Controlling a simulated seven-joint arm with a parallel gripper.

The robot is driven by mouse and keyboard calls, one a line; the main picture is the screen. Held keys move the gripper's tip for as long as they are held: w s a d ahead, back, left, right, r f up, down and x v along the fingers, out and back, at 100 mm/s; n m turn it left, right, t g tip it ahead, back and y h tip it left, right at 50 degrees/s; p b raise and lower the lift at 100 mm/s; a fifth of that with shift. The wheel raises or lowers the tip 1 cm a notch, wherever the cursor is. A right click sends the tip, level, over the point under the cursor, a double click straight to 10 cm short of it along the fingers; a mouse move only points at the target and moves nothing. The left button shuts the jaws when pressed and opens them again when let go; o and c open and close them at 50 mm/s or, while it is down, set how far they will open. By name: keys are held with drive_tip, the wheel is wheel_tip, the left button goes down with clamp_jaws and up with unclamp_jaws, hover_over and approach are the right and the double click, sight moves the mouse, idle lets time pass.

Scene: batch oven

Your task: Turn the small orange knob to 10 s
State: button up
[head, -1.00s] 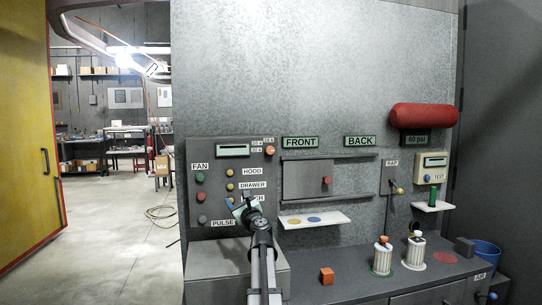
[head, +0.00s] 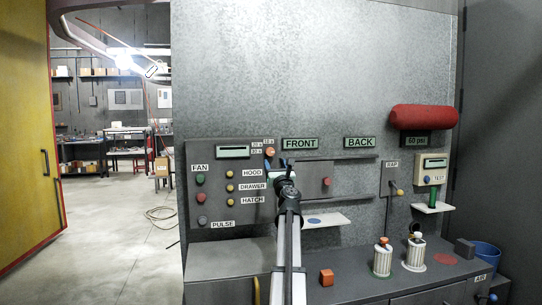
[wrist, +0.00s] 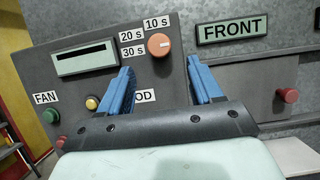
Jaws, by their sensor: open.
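The small orange knob (wrist: 159,44) is on the upper right of the grey control panel, with the labels 10 s (wrist: 157,23), 20 s (wrist: 132,36) and 30 s (wrist: 132,51) above and to its left. I cannot tell surely which label it points at. It also shows in the head view (head: 270,152), just above my gripper. My gripper (wrist: 159,68) is open and empty. Its blue fingers stand apart, left and right of the knob and a little below it in the wrist view. They do not appear to touch it.
The FAN buttons and the HOOD, DRAWER and HATCH buttons (head: 230,187) are lower left. The FRONT sign (wrist: 232,29) and a door with a red knob (head: 326,181) are to the right. A white shelf (head: 335,221) juts out below.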

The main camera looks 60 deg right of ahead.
sight(271, 153)
drive_tip(key=x, duration=0.8)
drive_tip(key=shift+w+d+r, duration=0.1)
drive_tip(key=shift+w+d, duration=0.1)
drive_tip(key=shift+w, duration=0.05)
drive_tip(key=c, duration=1)
